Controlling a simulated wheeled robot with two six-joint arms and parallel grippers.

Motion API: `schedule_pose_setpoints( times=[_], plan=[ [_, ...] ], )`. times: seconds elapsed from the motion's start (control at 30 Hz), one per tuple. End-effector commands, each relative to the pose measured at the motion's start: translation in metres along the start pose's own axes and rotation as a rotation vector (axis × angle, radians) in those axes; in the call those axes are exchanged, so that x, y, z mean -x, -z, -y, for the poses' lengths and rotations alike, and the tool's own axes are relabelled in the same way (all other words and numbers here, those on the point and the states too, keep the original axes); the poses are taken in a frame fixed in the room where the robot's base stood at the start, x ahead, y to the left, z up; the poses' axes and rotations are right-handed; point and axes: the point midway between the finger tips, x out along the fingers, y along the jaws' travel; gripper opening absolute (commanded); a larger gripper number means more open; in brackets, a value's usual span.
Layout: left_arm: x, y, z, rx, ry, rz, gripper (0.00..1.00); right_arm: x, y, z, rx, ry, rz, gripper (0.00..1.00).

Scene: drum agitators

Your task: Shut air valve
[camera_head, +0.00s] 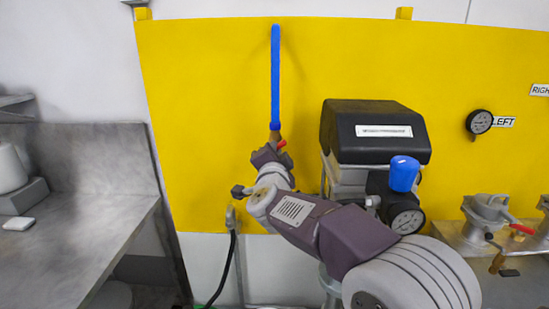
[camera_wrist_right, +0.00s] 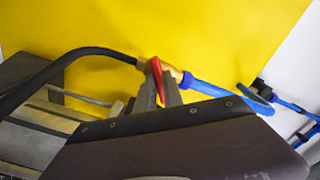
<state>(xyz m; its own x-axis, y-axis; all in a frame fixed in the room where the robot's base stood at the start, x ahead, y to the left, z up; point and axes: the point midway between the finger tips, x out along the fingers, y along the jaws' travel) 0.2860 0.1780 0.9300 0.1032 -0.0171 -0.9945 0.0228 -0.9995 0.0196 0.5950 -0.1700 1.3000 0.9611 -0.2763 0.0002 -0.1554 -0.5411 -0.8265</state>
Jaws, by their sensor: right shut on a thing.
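The air valve is a small brass fitting with a red lever at the lower end of a blue pipe (camera_head: 275,80) on the yellow panel. The red lever (camera_head: 282,144) shows just above my right gripper (camera_head: 271,155) in the head view. In the right wrist view, the red lever (camera_wrist_right: 158,80) stands between the fingers of the right gripper, which is shut on it. The brass valve body (camera_wrist_right: 174,75) sits behind it, between the blue pipe (camera_wrist_right: 205,88) and a black hose (camera_wrist_right: 80,55). The fingers partly hide the valve. My left gripper is in neither view.
A black-topped unit with a gauge (camera_head: 406,221) and blue cap (camera_head: 404,174) stands right of my forearm. A steel bench (camera_head: 80,250) is at the left. The upper left yellow panel (camera_head: 200,90) is clear.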

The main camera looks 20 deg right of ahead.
Motion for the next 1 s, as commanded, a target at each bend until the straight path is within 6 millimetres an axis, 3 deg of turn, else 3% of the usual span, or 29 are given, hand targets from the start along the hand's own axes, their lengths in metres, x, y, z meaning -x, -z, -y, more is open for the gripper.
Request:
schedule_pose_setpoints(
  times=[0.5,1.0],
  plan=[
    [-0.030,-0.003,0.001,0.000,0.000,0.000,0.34,0.000,-0.001,-0.002,-0.433,0.000,0.000,0.00],
    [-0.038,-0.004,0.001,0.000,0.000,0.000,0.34,0.000,0.000,-0.001,-0.606,-0.001,0.000,0.00]
  ],
)
